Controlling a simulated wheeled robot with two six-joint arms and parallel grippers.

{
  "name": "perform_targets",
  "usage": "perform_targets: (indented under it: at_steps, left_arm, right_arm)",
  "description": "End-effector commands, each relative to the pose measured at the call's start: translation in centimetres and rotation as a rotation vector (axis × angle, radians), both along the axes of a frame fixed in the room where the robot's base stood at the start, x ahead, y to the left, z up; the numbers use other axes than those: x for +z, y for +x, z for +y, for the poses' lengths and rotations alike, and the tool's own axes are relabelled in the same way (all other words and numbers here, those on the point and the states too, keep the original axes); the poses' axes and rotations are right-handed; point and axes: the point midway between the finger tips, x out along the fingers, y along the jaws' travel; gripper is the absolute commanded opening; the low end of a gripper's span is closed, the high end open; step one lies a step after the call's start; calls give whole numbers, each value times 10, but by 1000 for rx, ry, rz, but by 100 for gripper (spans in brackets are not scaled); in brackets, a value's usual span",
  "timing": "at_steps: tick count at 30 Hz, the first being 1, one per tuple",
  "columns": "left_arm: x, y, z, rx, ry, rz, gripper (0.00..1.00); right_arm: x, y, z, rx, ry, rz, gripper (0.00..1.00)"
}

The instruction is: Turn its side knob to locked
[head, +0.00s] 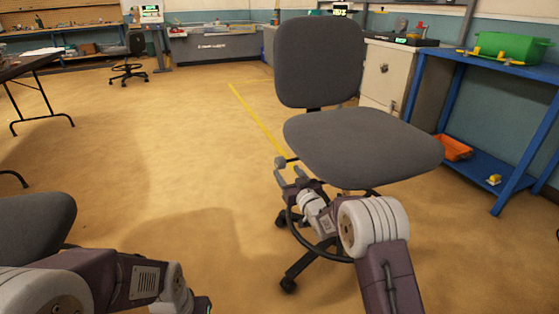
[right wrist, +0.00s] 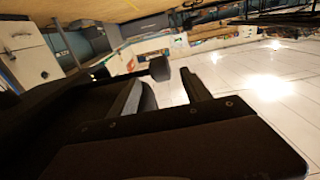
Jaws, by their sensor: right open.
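The grey office chair (head: 350,145) stands right of centre, its seat above a dark wheeled base. Its side knob (head: 280,162) is a small grey block on a short dark stem at the seat's left side. My right gripper (head: 290,176) is open just below the knob. In the right wrist view the knob (right wrist: 160,69) shows between and just past the tips of the two open fingers (right wrist: 164,80); I cannot tell if they touch it. No lock marking is legible.
A second grey chair (head: 35,225) is at the left edge. A blue shelf table (head: 480,68) with a green bin (head: 508,47) stands at the right, beside a white cabinet (head: 390,75). A black table (head: 30,66) is at the far left. The middle floor is clear.

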Motion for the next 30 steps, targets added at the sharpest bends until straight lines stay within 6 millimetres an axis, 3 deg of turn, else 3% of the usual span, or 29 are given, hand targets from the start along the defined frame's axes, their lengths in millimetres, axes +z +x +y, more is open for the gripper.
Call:
perform_targets:
  at_steps: [1,6,8,10,16,25,26,30]
  left_arm:
    - [21,0,0,0,0,-1,36]
    - [49,0,0,0,0,-1,36]
    - [25,1,0,0,0,-2,36]
    - [17,0,0,0,0,0,36]
    - [10,0,0,0,0,0,36]
    - [11,0,0,0,0,-1,36]
    - [11,0,0,0,0,-1,36]
    - [11,0,0,0,0,-1,36]
  right_arm:
    - [10,6,3,1,0,2,56]
    - [9,35,12,0,0,1,56]
    - [-5,46,16,0,-1,-3,56]
    - [-5,57,19,-1,0,-2,56]
    - [-2,74,25,-1,0,1,56]
    - [1,77,26,-2,-1,2,56]
    - [1,76,26,-2,-1,2,54]
    - [1,76,26,-2,-1,2,15]
